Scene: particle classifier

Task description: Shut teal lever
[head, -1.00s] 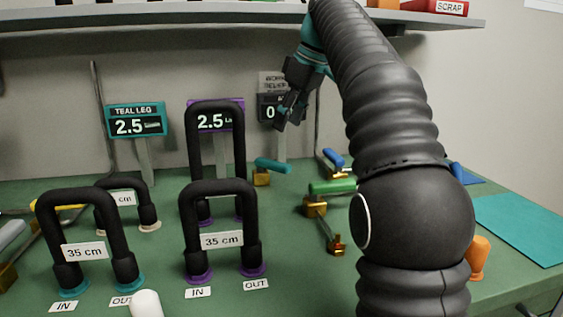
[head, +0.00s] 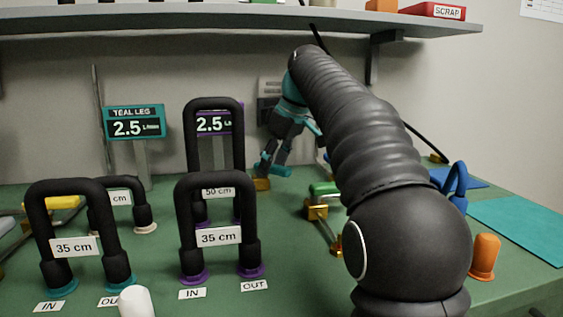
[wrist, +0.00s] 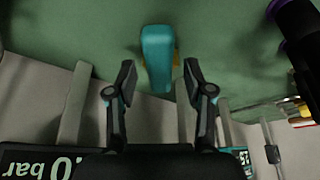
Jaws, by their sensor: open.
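The teal lever (head: 280,171) sits on a brass valve body (head: 261,184) towards the back of the green bench. In the head view my gripper (head: 272,163) is at the teal handle and hides part of it. In the wrist view the teal lever (wrist: 157,52) points towards my gripper (wrist: 159,80). The two dark fingers are open, one on each side of the handle's near end. I see gaps between the handle and both fingers. A little brass shows behind the handle.
Black hose loops on purple collars (head: 217,238) and teal collars (head: 75,246) stand at front left. The teal leg display (head: 134,122) reads 2.5. A green lever (head: 325,188) is near my arm. An orange peg (head: 485,257) stands right. A shelf (head: 200,25) overhangs the back.

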